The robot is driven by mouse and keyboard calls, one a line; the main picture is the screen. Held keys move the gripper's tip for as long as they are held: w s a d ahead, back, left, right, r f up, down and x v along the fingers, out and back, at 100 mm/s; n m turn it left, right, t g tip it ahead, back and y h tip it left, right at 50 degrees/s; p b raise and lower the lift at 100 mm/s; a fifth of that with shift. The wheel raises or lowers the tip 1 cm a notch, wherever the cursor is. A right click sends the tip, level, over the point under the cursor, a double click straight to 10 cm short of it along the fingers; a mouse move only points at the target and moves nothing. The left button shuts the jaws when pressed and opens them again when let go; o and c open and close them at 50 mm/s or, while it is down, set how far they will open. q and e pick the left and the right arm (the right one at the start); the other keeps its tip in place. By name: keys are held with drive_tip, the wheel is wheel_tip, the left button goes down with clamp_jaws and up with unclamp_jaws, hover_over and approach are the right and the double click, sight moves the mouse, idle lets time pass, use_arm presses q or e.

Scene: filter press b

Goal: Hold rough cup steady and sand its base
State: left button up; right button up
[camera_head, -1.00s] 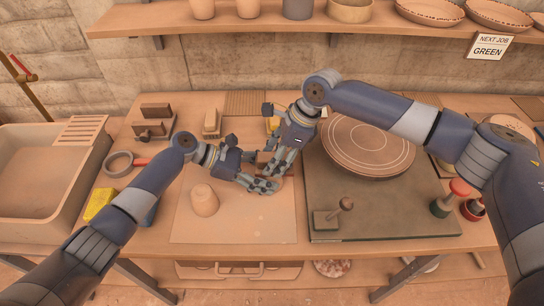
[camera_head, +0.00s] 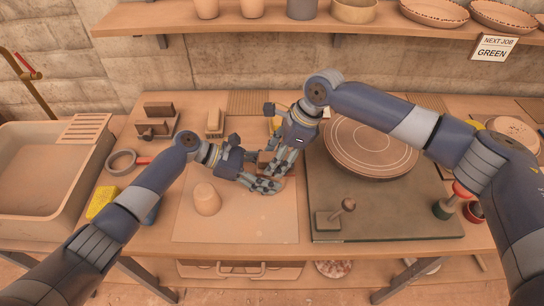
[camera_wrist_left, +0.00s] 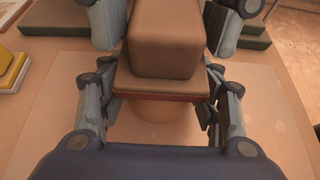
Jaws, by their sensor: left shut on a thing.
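The sanding block (camera_wrist_left: 165,48), a brown block on a thin reddish-edged plate, sits over the rough cup (camera_wrist_left: 158,110) in the left wrist view, appearing to touch its base. The cup is a pale clay round, mostly hidden under the block. My left gripper (camera_head: 272,184) is shut on the cup; its fingers flank it in the wrist view. My right gripper (camera_head: 278,168) comes down from above, its fingers shut on both sides of the block. In the head view the fingers hide most of the cup; a bit of brown block (camera_head: 264,158) shows.
Another clay cup (camera_head: 207,199) stands on the pale mat (camera_head: 225,230), left of my left gripper. A dark board (camera_head: 400,215) with a round wheel (camera_head: 370,145) lies to the right. A yellow sponge (camera_head: 102,201) and sink (camera_head: 35,180) are left. The mat's front is free.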

use_arm(q)
drive_tip(key=shift+f, duration=0.1)
use_arm(e)
drive_tip(key=shift+f, duration=0.1)
drive_tip(key=shift+a, duration=0.8)
drive_tip(key=shift+d, duration=0.1)
drive_tip(key=shift+d, duration=0.85)
drive_tip(key=shift+a, duration=0.1)
drive_tip(key=shift+a, duration=0.9)
drive_tip(key=shift+d, duration=1.1)
